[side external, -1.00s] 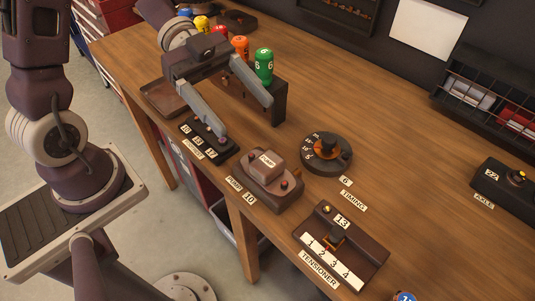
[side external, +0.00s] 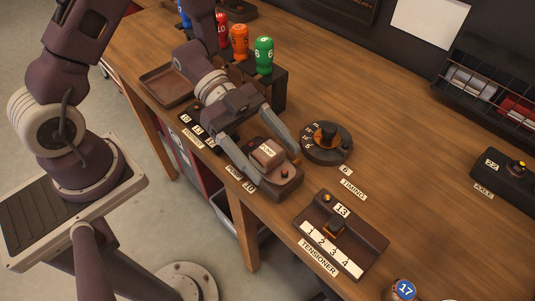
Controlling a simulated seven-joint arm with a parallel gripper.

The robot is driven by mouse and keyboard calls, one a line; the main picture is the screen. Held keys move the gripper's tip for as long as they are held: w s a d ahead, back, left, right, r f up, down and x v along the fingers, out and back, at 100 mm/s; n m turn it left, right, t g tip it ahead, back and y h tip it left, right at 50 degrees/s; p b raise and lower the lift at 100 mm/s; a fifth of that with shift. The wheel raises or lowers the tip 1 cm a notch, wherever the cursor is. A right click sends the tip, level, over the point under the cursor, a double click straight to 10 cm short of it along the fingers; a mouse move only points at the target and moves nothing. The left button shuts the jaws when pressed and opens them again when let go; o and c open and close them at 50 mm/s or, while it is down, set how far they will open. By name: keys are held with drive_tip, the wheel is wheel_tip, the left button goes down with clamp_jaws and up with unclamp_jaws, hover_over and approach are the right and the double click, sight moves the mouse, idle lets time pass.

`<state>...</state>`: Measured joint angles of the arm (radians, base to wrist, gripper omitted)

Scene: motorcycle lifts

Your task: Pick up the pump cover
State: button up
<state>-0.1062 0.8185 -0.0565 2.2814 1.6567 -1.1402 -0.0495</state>
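One finger reaches past the front-left side and the other past the back-right side. The cover shows between them, apart from the fingers as far as I can see. Part of the base is hidden by the fingers.
A round timing dial (side external: 327,143) stands close behind the right finger. The tensioner block (side external: 340,235) is to the front right. A rack of coloured handles (side external: 263,55) and a brown tray (side external: 165,86) are behind. Bare tabletop (side external: 420,150) lies to the right.

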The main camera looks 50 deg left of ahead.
drive_tip(key=c, duration=1.4)
drive_tip(key=shift+c, duration=0.2)
drive_tip(key=shift+r, duration=0.15)
